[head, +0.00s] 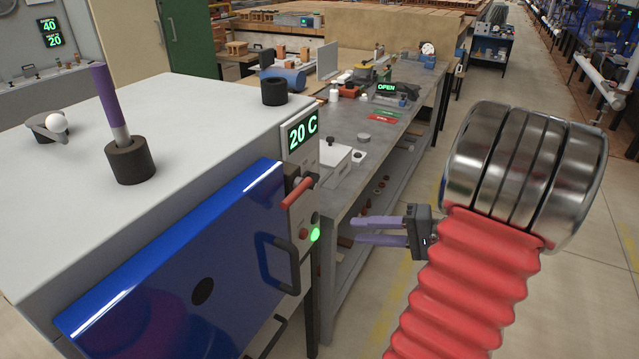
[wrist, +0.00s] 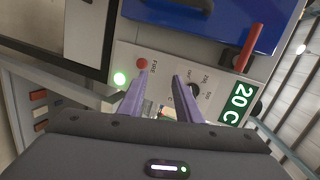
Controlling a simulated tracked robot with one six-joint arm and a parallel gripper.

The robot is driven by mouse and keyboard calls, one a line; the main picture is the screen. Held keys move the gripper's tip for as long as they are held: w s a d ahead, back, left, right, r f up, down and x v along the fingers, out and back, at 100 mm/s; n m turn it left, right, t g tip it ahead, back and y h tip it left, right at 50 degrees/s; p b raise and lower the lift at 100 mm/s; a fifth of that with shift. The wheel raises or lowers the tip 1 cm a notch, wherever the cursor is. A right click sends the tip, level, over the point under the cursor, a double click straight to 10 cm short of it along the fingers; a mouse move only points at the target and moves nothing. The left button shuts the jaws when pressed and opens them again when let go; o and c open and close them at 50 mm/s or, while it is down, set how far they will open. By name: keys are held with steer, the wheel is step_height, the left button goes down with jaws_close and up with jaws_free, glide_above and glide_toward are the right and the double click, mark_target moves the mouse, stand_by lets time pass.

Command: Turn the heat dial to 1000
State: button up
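The heat dial (wrist: 196,89) is a small dark knob on the pale control panel in the wrist view, with small number markings around it. The right purple finger partly covers it. The display (head: 302,133) reads 20 C in green, and it also shows sideways in the wrist view (wrist: 238,103). My gripper (head: 354,230) is open and empty, just right of the panel in the head view. In the wrist view, its two purple fingertips (wrist: 163,75) stand apart in front of the panel. I cannot tell whether a finger touches the dial.
A red lever (head: 298,192) sticks out of the panel below the display. A red button (wrist: 141,63) and a lit green light (head: 314,234) sit near the dial. The blue furnace door (head: 185,255) has a dark handle (head: 278,262). A grey workbench (head: 385,150) stands behind my gripper.

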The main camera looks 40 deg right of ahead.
mark_target(317, 182)
steer(key=d+r+n+t, duration=0.3)
steer(key=d+r, duration=0.1)
steer(key=r, duration=0.2)
steer(key=shift+w+n+t+h, duration=0.3)
steer(key=shift+w+n+t, duration=0.1)
steer(key=shift+w, duration=0.05)
steer(key=shift+w, duration=0.1)
steer(key=x, duration=1.3)
steer(key=shift+w, duration=0.3)
jaws_close()
steer(key=shift+a, duration=0.1)
